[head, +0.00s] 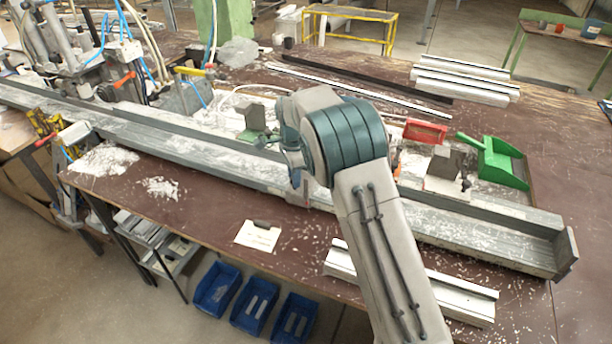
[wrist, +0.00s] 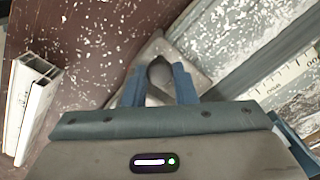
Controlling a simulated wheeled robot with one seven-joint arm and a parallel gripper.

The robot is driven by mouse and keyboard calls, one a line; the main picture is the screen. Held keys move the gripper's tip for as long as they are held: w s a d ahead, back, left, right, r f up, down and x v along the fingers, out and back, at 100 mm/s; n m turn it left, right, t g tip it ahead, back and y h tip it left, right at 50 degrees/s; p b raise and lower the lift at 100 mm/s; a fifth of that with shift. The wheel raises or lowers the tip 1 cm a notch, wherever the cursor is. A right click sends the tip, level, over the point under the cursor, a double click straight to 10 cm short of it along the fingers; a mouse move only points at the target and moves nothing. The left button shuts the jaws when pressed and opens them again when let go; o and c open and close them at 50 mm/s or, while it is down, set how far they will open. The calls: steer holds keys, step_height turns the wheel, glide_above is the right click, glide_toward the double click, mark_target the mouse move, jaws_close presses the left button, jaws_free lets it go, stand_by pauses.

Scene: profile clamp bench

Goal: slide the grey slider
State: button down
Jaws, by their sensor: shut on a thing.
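The grey slider (wrist: 190,57) shows in the wrist view as a grey plate beside the rail, with a dark rounded knob between my fingers. My gripper (wrist: 158,82) is shut on the grey slider at this knob. In the head view my arm covers most of the gripper and slider. A small grey upright piece (head: 305,190) shows at the front edge of the long rail (head: 470,230), under my wrist. A scale strip with numbers (wrist: 280,88) runs along the rail in the wrist view.
White profile pieces (head: 450,298) lie in front of the rail; one end (wrist: 35,100) shows at left in the wrist view. A paper card (head: 258,235) lies on the brown bench (head: 205,215). A green dustpan (head: 500,165) and red bin (head: 425,131) stand behind the rail. White chips are scattered about.

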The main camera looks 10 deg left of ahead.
steer(key=shift+w+a+r, duration=0.15)
steer(key=shift+w+a, duration=0.15)
steer(key=shift+a, duration=0.4)
steer(key=c, duration=1.2)
jaws_free()
steer(key=shift+s+a, duration=0.1)
steer(key=shift+a, duration=0.05)
steer(key=shift+o, duration=0.2)
step_height(320, 180, up, 14)
steer(key=b, duration=0.1)
